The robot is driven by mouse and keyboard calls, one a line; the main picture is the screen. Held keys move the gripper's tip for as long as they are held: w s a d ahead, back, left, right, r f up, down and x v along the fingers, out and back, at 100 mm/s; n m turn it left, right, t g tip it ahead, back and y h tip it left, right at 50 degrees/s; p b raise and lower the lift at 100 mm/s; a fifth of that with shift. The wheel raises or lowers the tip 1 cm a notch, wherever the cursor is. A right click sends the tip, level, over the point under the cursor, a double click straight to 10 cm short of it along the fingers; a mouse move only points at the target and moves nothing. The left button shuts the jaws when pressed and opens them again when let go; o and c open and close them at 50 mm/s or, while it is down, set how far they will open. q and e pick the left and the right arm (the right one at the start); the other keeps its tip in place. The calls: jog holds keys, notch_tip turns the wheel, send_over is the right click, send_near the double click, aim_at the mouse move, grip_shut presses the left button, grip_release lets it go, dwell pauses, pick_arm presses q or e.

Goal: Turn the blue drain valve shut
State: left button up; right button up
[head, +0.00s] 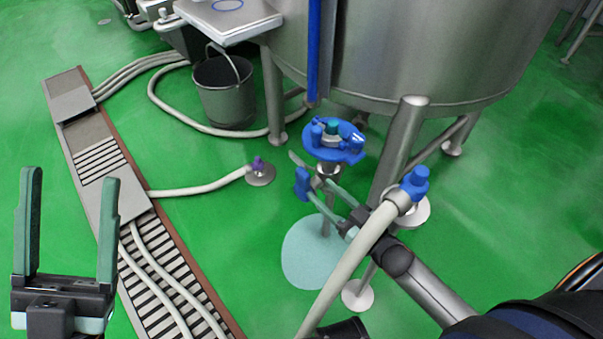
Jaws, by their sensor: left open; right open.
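The handle's exact angle is hard to tell. My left gripper (68,182) is open and empty at the lower left.
A pale hose with a blue-capped end (413,184) crosses in front of my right arm. Tank legs (397,150) stand close by. A grey bucket (226,100), a purple-tipped hose (200,185) and a floor drain channel (98,155) lie left.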

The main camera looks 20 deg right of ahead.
aim_at(308, 178)
jog(key=b+x, duration=0.2)
jog(key=x, duration=0.6)
jog(key=shift+w+f, duration=0.1)
grip_shut()
dwell(1.2)
